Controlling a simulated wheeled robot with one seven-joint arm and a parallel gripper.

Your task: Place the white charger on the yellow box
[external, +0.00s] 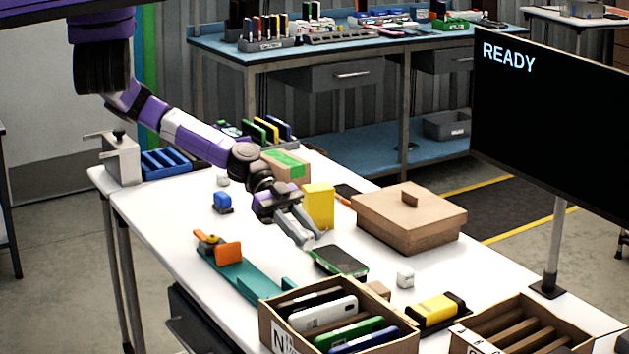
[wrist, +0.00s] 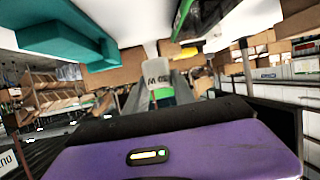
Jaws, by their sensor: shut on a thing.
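My gripper (external: 309,240) reaches down over the middle of the white table, left of the dark phone. In the wrist view my gripper (wrist: 162,88) has its grey fingers on either side of a pale block (wrist: 157,70) with dark lettering and green below it. The fingers hide most of this block in the external view, so I cannot tell whether it is the white charger. A small white cube (external: 405,277) that looks like a charger sits on the table to the right. The upright yellow box (external: 318,205) stands just behind my gripper.
The green-edged phone (external: 341,262) lies close to my fingers. A teal holder (external: 240,272) is at left and a lidded brown carton (external: 408,220) at right. An open carton (external: 273,322) of phones stands in front. Free tabletop lies around the blue charger (external: 222,200).

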